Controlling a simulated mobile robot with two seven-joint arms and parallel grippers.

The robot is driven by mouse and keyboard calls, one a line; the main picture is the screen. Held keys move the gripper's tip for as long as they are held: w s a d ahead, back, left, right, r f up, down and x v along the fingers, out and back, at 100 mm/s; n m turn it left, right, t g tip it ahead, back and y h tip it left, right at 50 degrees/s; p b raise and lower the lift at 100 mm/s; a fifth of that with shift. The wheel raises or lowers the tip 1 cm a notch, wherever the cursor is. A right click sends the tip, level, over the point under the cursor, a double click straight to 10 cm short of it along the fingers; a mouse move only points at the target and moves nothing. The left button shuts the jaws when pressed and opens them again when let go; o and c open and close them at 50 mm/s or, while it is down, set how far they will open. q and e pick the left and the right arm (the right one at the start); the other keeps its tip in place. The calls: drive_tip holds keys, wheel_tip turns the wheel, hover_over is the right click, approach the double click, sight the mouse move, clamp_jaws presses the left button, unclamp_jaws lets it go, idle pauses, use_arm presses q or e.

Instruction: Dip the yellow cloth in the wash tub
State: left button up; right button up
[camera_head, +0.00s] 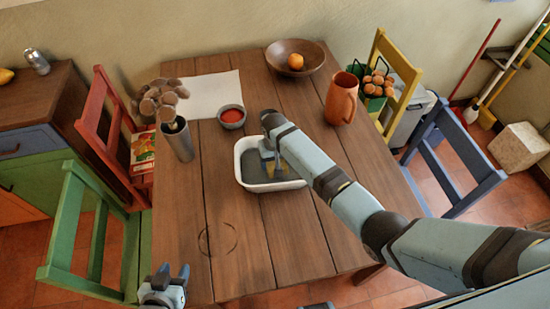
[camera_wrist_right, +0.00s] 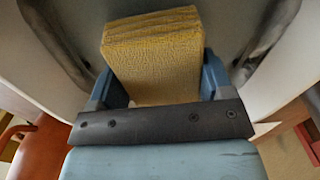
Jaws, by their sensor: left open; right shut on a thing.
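The white wash tub (camera_head: 272,187) stands on the wooden table, with a dark grey inside. My right gripper (camera_head: 272,164) is over and within the tub's outline, pointing down. It is shut on the folded yellow cloth (camera_wrist_right: 155,60), which fills the space between its fingers in the right wrist view. I cannot tell whether the cloth touches the water or the tub's floor. My left gripper (camera_head: 168,281) is open and empty at the table's near left edge.
On the table are a red-filled bowl (camera_head: 232,117), a grey vase (camera_head: 178,142) with brown heads, a white sheet (camera_head: 207,94), a wooden bowl (camera_head: 281,58) with an orange, and a terracotta jug (camera_head: 341,98). Chairs surround the table. Its near left part is clear.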

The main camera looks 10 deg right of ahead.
use_arm(q)
drive_tip(key=shift+s+f, duration=0.1)
drive_tip(key=shift+f, duration=0.05)
use_arm(e)
drive_tip(key=shift+f, duration=0.2)
idle(0.6)
use_arm(q)
drive_tip(key=shift+f+b, duration=0.35)
use_arm(e)
drive_tip(key=shift+f, duration=0.55)
use_arm(q)
drive_tip(key=shift+f+b, duration=0.3)
drive_tip(key=shift+b, duration=0.1)
use_arm(e)
drive_tip(key=shift+f, duration=0.75)
use_arm(q)
drive_tip(key=shift+r+p, duration=0.25)
drive_tip(key=shift+p, duration=0.05)
use_arm(e)
drive_tip(key=shift+s+f, duration=0.1)
drive_tip(key=shift+f, duration=0.05)
idle(0.9)
